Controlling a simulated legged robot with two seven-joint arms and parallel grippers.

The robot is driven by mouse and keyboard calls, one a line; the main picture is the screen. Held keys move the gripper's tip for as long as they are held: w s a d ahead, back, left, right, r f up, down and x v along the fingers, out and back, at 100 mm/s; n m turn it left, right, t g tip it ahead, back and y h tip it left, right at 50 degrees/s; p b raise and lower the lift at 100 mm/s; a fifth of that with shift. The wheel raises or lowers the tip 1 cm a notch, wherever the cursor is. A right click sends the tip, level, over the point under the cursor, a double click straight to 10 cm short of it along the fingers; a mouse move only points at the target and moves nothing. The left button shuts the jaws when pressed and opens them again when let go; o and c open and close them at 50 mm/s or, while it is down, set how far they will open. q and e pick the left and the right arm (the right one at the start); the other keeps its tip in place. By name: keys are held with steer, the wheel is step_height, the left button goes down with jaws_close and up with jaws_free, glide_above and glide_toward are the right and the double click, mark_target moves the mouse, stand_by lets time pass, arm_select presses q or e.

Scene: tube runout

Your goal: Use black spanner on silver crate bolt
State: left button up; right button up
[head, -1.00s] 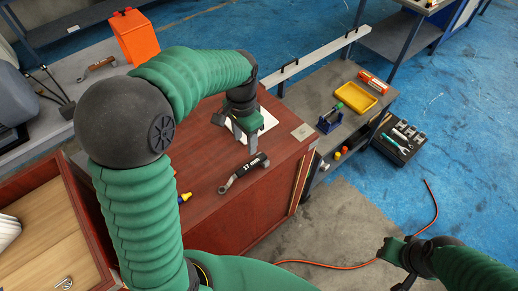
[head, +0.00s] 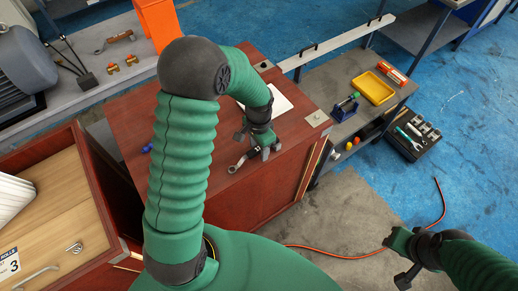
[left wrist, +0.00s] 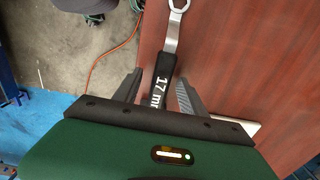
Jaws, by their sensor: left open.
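The black spanner lies on the red-brown wooden cabinet top (head: 135,118). Its silver ring end (head: 238,163) shows in the head view, while my left gripper (head: 262,150) covers most of its handle. In the left wrist view the black handle (left wrist: 163,72), marked "17 m…", lies between the two open fingers of my left gripper (left wrist: 158,88). I cannot tell whether they touch it. My right gripper (head: 400,262) hangs over the floor at lower right, apart from the spanner; its jaw state is unclear. I cannot make out a silver crate bolt.
A black tool case (head: 413,138) lies on the floor. An orange bin (head: 157,22) stands behind.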

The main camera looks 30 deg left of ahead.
arm_select(q)
steer(key=shift+f, duration=0.45)
steer(key=shift+w+f, duration=0.1)
steer(key=shift+w, duration=0.1)
jaws_close()
steer(key=shift+a+r, duration=0.1)
steer(key=shift+r, duration=0.55)
step_height(320, 180, up, 2)
steer(key=shift+r, duration=0.1)
steer(key=s+d+r+b, duration=0.1)
steer(key=s+d+b, duration=0.1)
steer(key=s+d, duration=0.8)
steer(key=shift+s+d+r, duration=0.2)
steer(key=shift+s+r, duration=0.15)
steer(key=shift+s, duration=0.9)
